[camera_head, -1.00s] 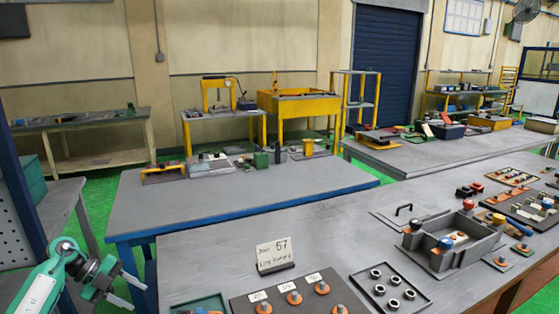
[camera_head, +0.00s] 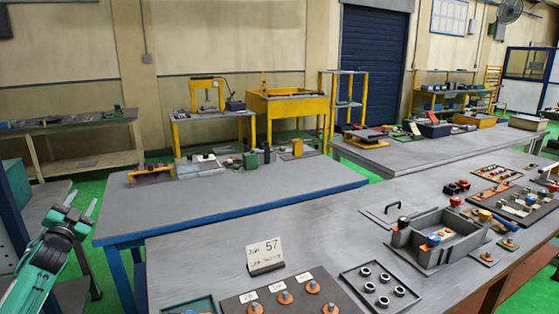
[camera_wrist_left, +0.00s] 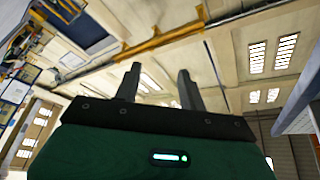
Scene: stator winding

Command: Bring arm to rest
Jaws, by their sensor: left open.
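My left gripper (camera_head: 82,202) is at the left edge of the head view, with its green and black arm below it. Its fingers point upward and stand apart with nothing between them. It is to the left of the near workbench (camera_head: 215,255), clear of its top. In the left wrist view the same gripper (camera_wrist_left: 160,70) shows two dark fingers spread apart against the ceiling and high wall. My right gripper does not show.
A grey side table (camera_head: 50,190) stands close beside my left arm. A grey bench with blue legs (camera_head: 270,190) is behind the near workbench. The near workbench carries a sign (camera_head: 265,255), a grey box (camera_head: 440,240) and trays of small parts.

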